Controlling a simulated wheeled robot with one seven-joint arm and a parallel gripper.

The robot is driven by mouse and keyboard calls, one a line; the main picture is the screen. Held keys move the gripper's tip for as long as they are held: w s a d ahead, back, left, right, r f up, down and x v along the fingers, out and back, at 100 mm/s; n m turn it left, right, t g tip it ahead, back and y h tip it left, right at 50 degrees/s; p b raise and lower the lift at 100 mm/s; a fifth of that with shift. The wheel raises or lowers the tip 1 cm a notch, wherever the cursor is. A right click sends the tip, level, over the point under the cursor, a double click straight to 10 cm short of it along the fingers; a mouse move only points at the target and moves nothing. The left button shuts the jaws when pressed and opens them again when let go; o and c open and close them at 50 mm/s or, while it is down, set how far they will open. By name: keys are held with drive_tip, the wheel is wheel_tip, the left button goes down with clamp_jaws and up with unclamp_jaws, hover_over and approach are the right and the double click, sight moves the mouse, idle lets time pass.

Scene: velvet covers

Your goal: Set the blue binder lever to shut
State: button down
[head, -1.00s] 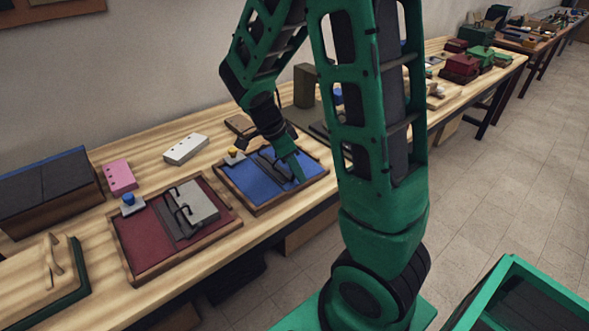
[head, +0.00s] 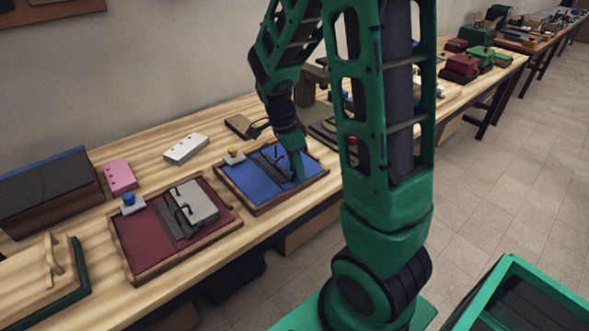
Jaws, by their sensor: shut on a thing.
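The blue binder (head: 250,181) lies in a wooden-framed tray on the workbench, with a dark ring mechanism (head: 273,165) across its middle. A small yellow-topped knob on a pale block (head: 234,156) sits at its back left corner. My gripper (head: 298,174) points down over the right part of the blue binder, at the right end of the mechanism. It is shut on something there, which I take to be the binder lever. The fingers and wrist hide the lever, so its position cannot be told.
A red binder (head: 144,241) with a grey block (head: 198,202) on its rings lies to the left. A pink punched block (head: 120,177) and a white one (head: 186,149) lie behind. A green-rimmed bin (head: 532,281) stands at the lower right. Bare bench shows between these things.

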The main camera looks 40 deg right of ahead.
drive_tip(key=shift+d+f+y, duration=0.1)
drive_tip(key=shift+d+y, duration=0.05)
drive_tip(key=shift+y, duration=0.25)
drive_tip(key=c, duration=1.7)
unclamp_jaws()
drive_tip(key=r, duration=0.3)
drive_tip(key=w+a+r, duration=0.1)
drive_tip(key=r, duration=0.6)
drive_tip(key=shift+w+a+r, duration=0.2)
drive_tip(key=shift+w+r, duration=0.05)
drive_tip(key=shift+r, duration=0.05)
